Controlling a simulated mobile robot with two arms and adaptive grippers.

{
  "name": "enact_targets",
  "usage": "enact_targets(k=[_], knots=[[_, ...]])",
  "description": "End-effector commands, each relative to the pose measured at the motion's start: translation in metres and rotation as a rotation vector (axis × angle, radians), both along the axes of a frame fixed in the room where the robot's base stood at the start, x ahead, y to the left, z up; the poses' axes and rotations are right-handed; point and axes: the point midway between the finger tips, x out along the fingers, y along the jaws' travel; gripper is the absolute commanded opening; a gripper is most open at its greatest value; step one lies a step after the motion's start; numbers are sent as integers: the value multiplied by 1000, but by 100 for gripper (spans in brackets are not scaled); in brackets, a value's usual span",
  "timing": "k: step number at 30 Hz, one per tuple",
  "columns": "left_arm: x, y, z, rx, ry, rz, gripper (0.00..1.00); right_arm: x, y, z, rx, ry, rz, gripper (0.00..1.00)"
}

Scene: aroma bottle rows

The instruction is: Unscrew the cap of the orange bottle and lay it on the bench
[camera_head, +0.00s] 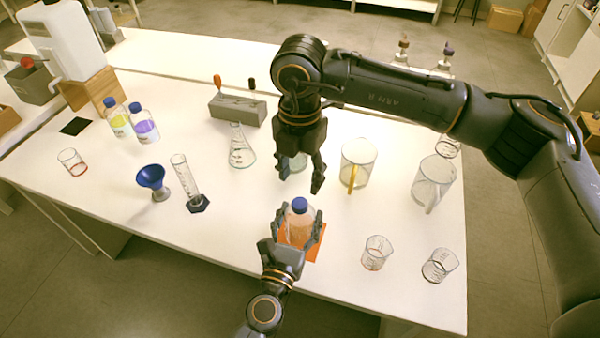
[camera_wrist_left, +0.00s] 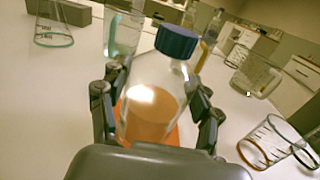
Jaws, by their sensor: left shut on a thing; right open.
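The orange bottle (camera_head: 299,226) is a clear bottle with orange contents and a blue cap (camera_head: 300,205). It stands upright on an orange mat (camera_head: 316,246) near the bench's front edge. The cap is on the bottle; it also shows in the left wrist view (camera_wrist_left: 177,42). My left gripper (camera_head: 296,226) is shut around the bottle's body, one finger on each side, as the left wrist view shows (camera_wrist_left: 158,112). My right gripper (camera_head: 301,184) is open and empty, pointing down above and behind the bottle, apart from the cap.
Two beakers (camera_head: 376,252) (camera_head: 440,265) stand to the right. Glass jugs (camera_head: 358,163) (camera_head: 433,182) stand behind them. A blue funnel (camera_head: 152,177), a cylinder (camera_head: 184,175) and a flask (camera_head: 242,148) stand left. The bench (camera_head: 235,245) is bare left of the bottle.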

Motion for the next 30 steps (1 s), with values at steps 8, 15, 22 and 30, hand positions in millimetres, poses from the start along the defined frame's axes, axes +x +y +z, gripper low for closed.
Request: enact_targets(k=[8,15,22,30], knots=[[0,0,0,1,1,0,0,0,0,0,0,1,-444,52],[0,0,-1,1,1,0,0,0,0,-4,-1,1,-581,52],[0,0,-1,1,1,0,0,0,-1,-34,-2,3,-586,52],[0,0,0,1,1,0,0,0,-1,-71,-2,2,-586,52]])
